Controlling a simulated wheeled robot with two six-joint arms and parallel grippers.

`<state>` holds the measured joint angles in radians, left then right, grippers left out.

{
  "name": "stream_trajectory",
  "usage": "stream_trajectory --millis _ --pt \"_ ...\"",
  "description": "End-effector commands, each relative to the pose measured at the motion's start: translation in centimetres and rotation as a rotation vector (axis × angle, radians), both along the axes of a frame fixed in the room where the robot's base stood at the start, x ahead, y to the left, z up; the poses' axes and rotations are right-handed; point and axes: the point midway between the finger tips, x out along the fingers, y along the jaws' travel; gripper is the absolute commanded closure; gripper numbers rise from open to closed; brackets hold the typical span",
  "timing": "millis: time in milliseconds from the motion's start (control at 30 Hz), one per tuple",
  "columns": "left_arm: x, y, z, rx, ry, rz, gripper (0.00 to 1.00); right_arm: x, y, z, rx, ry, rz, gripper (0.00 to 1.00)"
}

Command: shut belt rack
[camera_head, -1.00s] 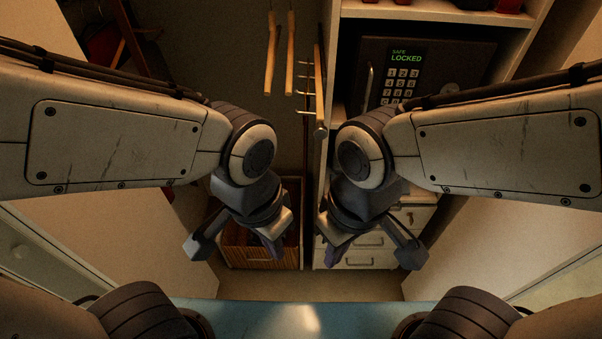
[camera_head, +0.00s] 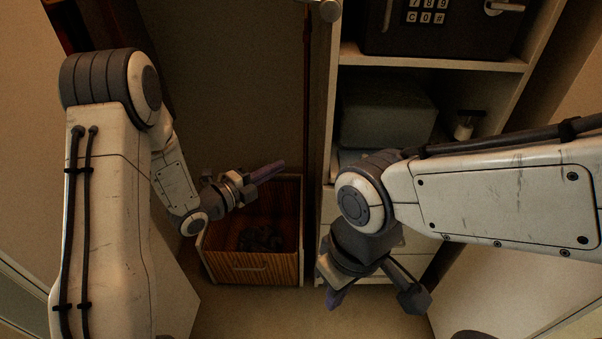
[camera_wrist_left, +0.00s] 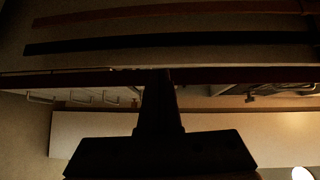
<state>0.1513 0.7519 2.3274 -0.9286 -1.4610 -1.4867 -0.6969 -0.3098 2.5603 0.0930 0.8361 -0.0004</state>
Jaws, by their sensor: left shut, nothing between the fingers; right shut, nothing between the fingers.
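The belt rack is mostly out of the head view; a metal rod end (camera_head: 328,10) at the top edge beside the cabinet's side panel may be part of it. In the left wrist view a brown strip (camera_wrist_left: 160,14) and a black strip (camera_wrist_left: 160,41), which look like belts, run across the top. My left gripper (camera_head: 268,172) is shut and empty, in front of the closet's back wall above the wooden drawer. Its dark fingers (camera_wrist_left: 160,95) point toward the strips; I cannot tell if they touch. My right gripper (camera_head: 336,298) is shut and empty, low before the white drawers.
A pulled-out wooden drawer (camera_head: 250,270) with dark contents stands at lower left of the divider. A safe (camera_head: 440,30) sits on the right shelf, with a grey box (camera_head: 385,110) below. White drawers (camera_head: 415,240) are partly hidden by my right arm. The floor in front is clear.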

Motion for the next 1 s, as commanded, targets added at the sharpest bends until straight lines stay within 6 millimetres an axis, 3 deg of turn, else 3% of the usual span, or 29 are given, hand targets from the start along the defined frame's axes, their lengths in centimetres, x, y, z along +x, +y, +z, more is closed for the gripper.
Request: stream_trajectory --millis 33,167,700,1000 --pt "-0.1 0.4 -0.9 -0.012 -0.030 -0.005 1.00 0.0 0.0 -0.9 0.001 -0.001 0.000 1.00" --pt "-0.1 0.3 -0.6 -0.025 -0.076 -0.015 1.00 0.0 0.0 -1.0 0.001 -0.001 0.000 1.00" --pt "5.9 -5.7 -0.5 -0.026 -0.077 -0.017 1.00 0.0 0.0 -0.6 0.001 -0.001 0.000 1.00" --pt "6.7 -6.5 -0.5 -0.027 -0.075 -0.014 1.00 0.0 0.0 -0.6 0.000 0.000 0.000 1.00"
